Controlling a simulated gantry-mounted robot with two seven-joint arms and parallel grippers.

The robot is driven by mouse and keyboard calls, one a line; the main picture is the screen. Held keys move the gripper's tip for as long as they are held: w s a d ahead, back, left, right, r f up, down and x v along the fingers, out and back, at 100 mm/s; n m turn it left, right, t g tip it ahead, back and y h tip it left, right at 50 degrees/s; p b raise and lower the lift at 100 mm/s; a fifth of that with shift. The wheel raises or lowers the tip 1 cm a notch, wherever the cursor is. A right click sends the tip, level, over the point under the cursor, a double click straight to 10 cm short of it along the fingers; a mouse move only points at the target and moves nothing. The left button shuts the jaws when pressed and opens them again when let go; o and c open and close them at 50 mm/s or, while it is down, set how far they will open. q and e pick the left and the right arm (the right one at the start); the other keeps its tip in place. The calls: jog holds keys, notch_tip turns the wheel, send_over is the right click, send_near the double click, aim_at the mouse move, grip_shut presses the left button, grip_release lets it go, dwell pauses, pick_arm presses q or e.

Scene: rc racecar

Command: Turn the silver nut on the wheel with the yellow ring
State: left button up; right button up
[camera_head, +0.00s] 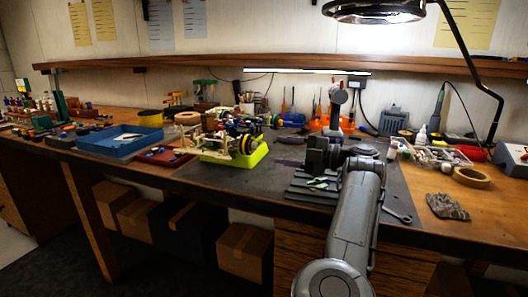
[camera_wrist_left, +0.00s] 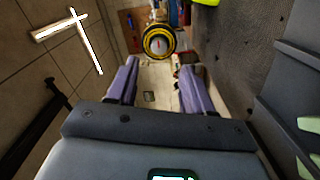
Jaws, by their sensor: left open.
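The RC car (camera_head: 232,133) sits on a bright yellow-green stand (camera_head: 236,157) on the dark bench mat. Its wheel with the yellow ring (camera_head: 247,144) faces right, toward my left gripper (camera_head: 280,151). In the left wrist view the same wheel (camera_wrist_left: 159,41) lies beyond the fingertips, roughly centred between them, with a pale grey hub. The silver nut is too small to make out clearly at the hub. My left gripper (camera_wrist_left: 158,67) has its two purple fingers apart with nothing between them, a short gap from the wheel. My right gripper is not in view.
A blue tray (camera_head: 104,147) and a red tray (camera_head: 163,157) lie left of the car. A wrench (camera_head: 397,215), a glove (camera_head: 447,206) and a tape roll (camera_head: 472,177) lie to the right. A lamp (camera_head: 374,11) hangs above. Bare mat lies in front of the stand.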

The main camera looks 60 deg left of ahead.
aim_at(257, 146)
pick_arm(q)
jog(key=b+x, duration=0.1)
jog(key=x, duration=0.5)
jog(key=shift+s+a+b, duration=0.1)
jog(key=shift+a+b, duration=0.2)
jog(key=shift+b, duration=0.05)
grip_shut()
